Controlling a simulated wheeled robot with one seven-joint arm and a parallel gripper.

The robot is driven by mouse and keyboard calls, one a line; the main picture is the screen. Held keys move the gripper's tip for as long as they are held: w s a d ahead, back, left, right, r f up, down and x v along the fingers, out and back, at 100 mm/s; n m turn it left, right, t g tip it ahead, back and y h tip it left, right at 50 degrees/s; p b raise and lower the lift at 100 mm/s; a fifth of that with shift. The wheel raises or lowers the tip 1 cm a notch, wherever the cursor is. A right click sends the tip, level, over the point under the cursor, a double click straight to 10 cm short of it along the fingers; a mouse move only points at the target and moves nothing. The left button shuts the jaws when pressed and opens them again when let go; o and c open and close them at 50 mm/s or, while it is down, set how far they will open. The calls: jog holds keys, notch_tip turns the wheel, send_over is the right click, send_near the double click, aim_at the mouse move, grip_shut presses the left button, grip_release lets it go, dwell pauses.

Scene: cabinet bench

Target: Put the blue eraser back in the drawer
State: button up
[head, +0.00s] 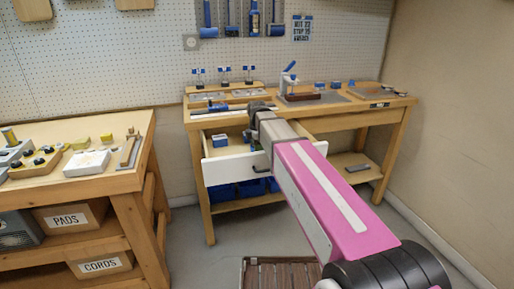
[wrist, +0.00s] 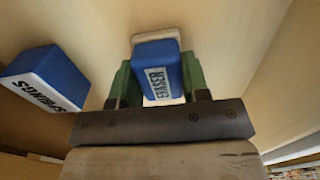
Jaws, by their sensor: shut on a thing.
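The blue eraser (wrist: 156,68), labelled ERASER and with a pale pad on one side, is between the green fingers of my gripper (wrist: 157,84) in the wrist view. My gripper is shut on it. The drawer (head: 236,167) with a white front stands open under the right bench in the head view. My gripper is at the drawer's opening, largely hidden by my arm there. Pale wood boards of the drawer (wrist: 85,25) surround the eraser in the wrist view. I cannot tell whether the eraser touches the drawer floor.
A blue box labelled SPRINGS (wrist: 46,80) lies in the drawer, left of the eraser and apart from it. The right bench top (head: 345,103) above carries tools and fixtures. A second bench (head: 127,178) stands at the left. Blue bins (head: 252,188) sit below the drawer.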

jog(key=shift+f, duration=0.1)
jog(key=o, duration=0.8)
jog(key=shift+o, duration=0.2)
notch_tip(320, 180, up, 12)
